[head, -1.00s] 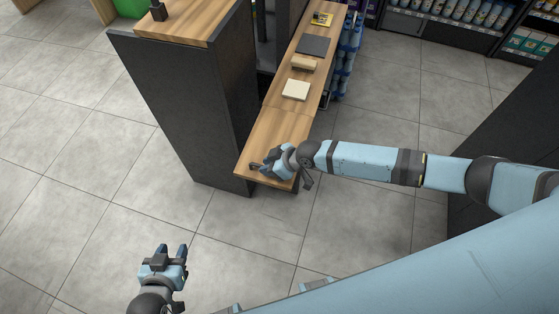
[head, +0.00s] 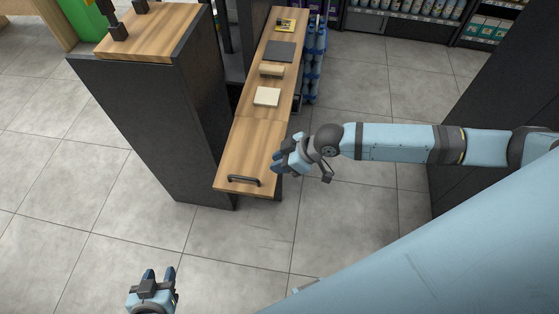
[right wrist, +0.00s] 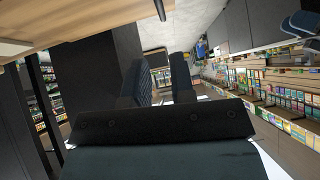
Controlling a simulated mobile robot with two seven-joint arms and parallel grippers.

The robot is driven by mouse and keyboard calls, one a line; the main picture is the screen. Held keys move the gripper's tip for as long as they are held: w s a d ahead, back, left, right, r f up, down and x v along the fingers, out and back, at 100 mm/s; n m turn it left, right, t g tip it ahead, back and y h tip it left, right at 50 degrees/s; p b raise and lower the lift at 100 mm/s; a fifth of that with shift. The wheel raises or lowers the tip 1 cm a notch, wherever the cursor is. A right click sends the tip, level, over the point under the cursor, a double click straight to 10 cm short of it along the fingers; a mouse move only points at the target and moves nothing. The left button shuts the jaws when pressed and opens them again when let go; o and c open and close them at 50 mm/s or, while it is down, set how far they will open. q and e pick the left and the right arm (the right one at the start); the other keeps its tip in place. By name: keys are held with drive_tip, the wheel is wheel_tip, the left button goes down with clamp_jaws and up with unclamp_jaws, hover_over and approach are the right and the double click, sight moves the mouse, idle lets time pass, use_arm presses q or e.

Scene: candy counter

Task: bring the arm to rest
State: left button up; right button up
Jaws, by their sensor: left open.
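My left gripper (head: 159,274) is at the bottom left of the head view, open and empty above the floor. My right arm comes in from the right, and my right gripper (head: 279,162) is by the right edge of the wooden counter (head: 250,150). In the right wrist view its two fingers (right wrist: 160,82) stand apart with nothing between them. A dark bar handle (head: 243,181) lies at the near end of the counter, to the left of my right gripper and apart from it.
A cream block (head: 267,97), a tan piece (head: 272,70), a dark pad (head: 280,51) and a yellow item (head: 285,25) lie further along the counter. A tall dark cabinet (head: 150,120) stands left. Tiled floor (head: 340,225) is open in front.

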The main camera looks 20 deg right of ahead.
idle(0.3)
drive_tip(key=s+a+m+t+y+p, duration=0.1)
drive_tip(key=s+a+m+t, duration=0.3)
drive_tip(key=a, duration=0.4)
drive_tip(key=s+d+f+m+t+h, duration=0.2)
drive_tip(key=s+d+f+m+h, duration=0.1)
drive_tip(key=s+d, duration=0.6)
drive_tip(key=s+f+h, duration=0.1)
drive_tip(key=h, duration=0.1)
drive_tip(key=shift+d+f+m+h+p, duration=0.25)
drive_tip(key=shift+m+h+p, duration=0.05)
drive_tip(key=shift+m+p, duration=0.1)
